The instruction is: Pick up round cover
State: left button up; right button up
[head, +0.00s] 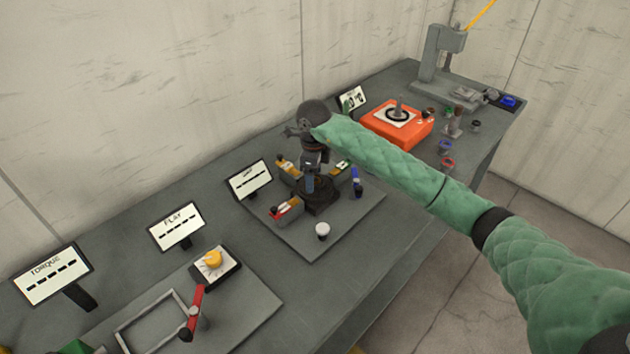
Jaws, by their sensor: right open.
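My right arm reaches in from the right, and its open right gripper (309,172) points down over a dark round fixture (320,203) on a grey plate (310,244). The gripper and wrist hide part of this fixture. I cannot tell whether the fingers touch it. A small white-topped round piece (323,230) stands on the plate in front of the fixture. I cannot tell for sure which piece is the round cover. My left gripper is not in view.
Coloured blocks, including a red one (285,210), surround the fixture. A blue-topped piece (356,184) stands to its right. An orange box (397,123) and a grey press (441,62) stand farther back. A red lever (196,308) and sign displays are at left.

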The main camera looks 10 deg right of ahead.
jog(key=shift+f, duration=0.3)
jog(key=c, duration=1.3)
jog(key=shift+o, duration=0.2)
jog(key=shift+r, duration=0.15)
